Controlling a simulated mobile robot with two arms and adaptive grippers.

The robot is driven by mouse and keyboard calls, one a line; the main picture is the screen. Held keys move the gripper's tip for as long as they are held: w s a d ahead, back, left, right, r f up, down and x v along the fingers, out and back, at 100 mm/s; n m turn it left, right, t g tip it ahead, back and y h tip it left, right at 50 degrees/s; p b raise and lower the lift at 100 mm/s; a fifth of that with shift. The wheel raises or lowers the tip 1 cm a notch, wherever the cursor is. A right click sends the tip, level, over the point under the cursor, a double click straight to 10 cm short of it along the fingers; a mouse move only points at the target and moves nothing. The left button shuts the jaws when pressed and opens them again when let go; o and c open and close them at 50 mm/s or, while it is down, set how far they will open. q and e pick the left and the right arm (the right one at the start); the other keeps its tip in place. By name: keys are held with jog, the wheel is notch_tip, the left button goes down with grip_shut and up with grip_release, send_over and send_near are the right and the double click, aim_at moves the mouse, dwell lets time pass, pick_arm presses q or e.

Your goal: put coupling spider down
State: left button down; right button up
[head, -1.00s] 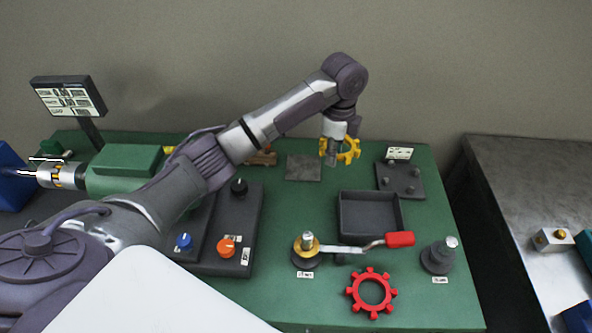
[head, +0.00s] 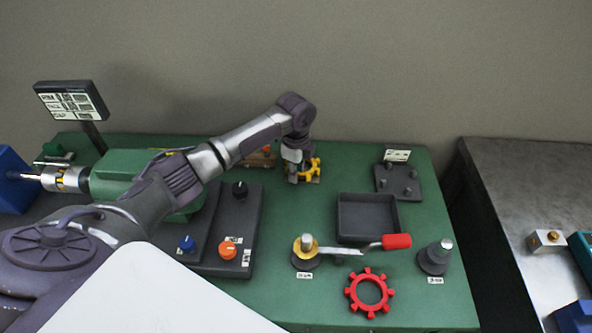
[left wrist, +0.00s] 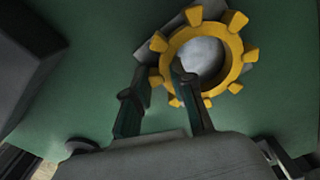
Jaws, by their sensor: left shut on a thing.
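The yellow toothed coupling spider (head: 313,171) is at my left gripper (head: 298,177), at the back middle of the green table. In the left wrist view, the left gripper (left wrist: 163,80) is shut on the rim of the yellow spider (left wrist: 234,70), one finger inside the ring and one outside. A grey square plate shows partly behind the ring in that view; the gripper hides most of it in the head view. I cannot tell whether the spider touches the plate. A red toothed spider (head: 369,292) lies flat at the front. My right gripper is not in view.
A dark empty tray (head: 368,216) stands right of centre, with a red-handled tool (head: 396,241) in front. A dark block with pegs (head: 398,182) is at the back right. A knob panel (head: 215,246) stands left.

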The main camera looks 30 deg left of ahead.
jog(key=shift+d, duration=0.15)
pick_arm(q)
jog(key=shift+f, duration=0.1)
jog(key=c, duration=1)
grip_release()
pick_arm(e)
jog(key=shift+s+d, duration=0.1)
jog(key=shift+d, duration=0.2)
pick_arm(q)
notch_tip(320, 180, up, 12)
jog(key=shift+r+b, duration=0.2)
jog(key=shift+b, duration=0.15)
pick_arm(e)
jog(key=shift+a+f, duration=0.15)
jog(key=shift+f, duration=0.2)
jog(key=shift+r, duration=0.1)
